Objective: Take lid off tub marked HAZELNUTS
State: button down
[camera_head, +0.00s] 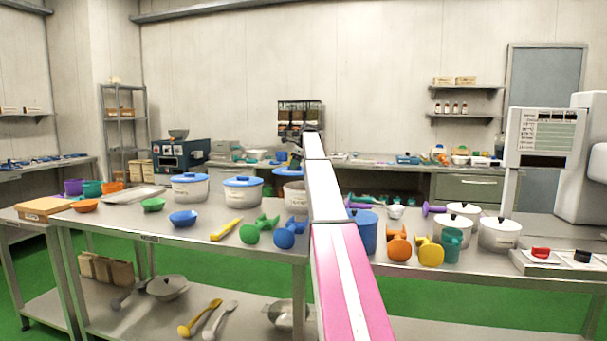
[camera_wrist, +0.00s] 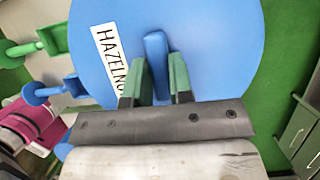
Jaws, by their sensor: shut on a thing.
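In the wrist view my gripper (camera_wrist: 159,82) is shut on the upright blue handle of a round blue lid (camera_wrist: 215,45). A white label on the lid reads HAZELNU, with the rest hidden by a finger. In the head view the blue lid (camera_head: 282,170) shows partly behind my arm, above a pale grey tub (camera_head: 292,195). The tub's rim looks uncovered and the lid appears apart from it. My arm hides the tub's right side and most of my gripper.
Two blue-lidded tubs (camera_head: 190,188) (camera_head: 242,191) stand to the left on the steel table. Green (camera_head: 258,230) and blue scoops (camera_head: 290,233) lie in front. White lidded pots (camera_head: 499,234) stand at right. A blue bowl (camera_head: 184,218) sits front left, with some bare tabletop around it.

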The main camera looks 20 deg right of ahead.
aim_at(281, 170)
jog(key=a+r, duration=0.1)
jog(key=a, duration=0.1)
jog(key=w+a+r, duration=0.1)
jog(key=a, duration=0.1)
jog(key=w+a+r, duration=0.1)
jog(key=a+r, duration=0.1)
jog(key=shift+w+a, duration=0.1)
jog(key=shift+w, duration=0.05)
notch_tip(281, 170, up, 3)
jog(key=shift+a+r, duration=0.1)
dwell(0.3)
